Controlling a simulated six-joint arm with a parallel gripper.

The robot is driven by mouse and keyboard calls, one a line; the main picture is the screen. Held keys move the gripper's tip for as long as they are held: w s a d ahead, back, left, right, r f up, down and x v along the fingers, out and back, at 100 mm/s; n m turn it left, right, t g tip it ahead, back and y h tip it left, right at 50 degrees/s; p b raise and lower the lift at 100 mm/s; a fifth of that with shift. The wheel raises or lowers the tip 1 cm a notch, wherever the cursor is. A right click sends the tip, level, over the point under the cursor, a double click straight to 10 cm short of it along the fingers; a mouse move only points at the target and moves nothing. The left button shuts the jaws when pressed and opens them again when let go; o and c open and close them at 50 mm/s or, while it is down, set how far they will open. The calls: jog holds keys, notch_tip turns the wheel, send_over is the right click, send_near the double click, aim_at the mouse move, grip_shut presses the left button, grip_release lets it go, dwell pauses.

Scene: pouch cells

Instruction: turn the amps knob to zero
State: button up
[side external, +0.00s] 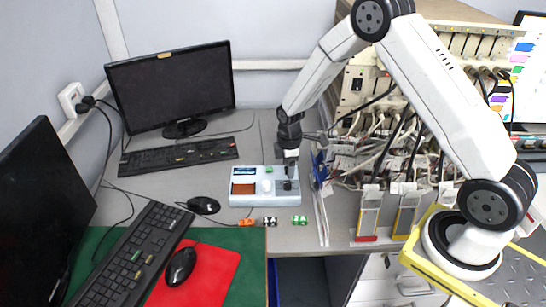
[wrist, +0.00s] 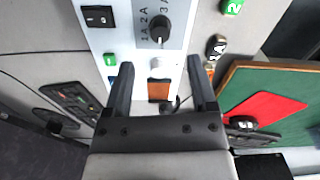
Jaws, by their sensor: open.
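The device (side external: 239,199) lies on the grey desk in the side view, where the knob is a small dark shape partly hidden by my gripper (side external: 290,172). My gripper (wrist: 160,70) is open and empty above the device's right end. In the wrist view the knob is beyond the fingertips, not between them. The pointer's exact setting is hard to read.
The device also carries a black rocker switch (wrist: 98,17), a green button (wrist: 110,60), a white knob (wrist: 156,63) and a brown panel (wrist: 158,91). Small orange (side external: 246,222), black-and-white (side external: 270,221) and green (side external: 300,220) items lie in front. Cables and pouch cells (side external: 369,215) stand right.

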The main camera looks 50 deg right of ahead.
jog(key=shift+r, duration=0.7)
jog(key=shift+r, duration=0.1)
jog(key=shift+s+a+r, duration=0.1)
jog(key=shift+s+r, duration=0.1)
jog(key=shift+r, duration=0.05)
jog(key=s+a+r+m+t, duration=0.1)
jog(key=s+a+r+m, duration=0.2)
jog(key=s+r+m, duration=0.2)
jog(key=s+a+r+m+t, duration=0.1)
jog(key=s+a+r+m, duration=0.2)
jog(key=s, duration=0.9)
notch_tip(320, 180, up, 4)
jog(key=m, duration=0.3)
jog(key=shift+t, duration=0.3)
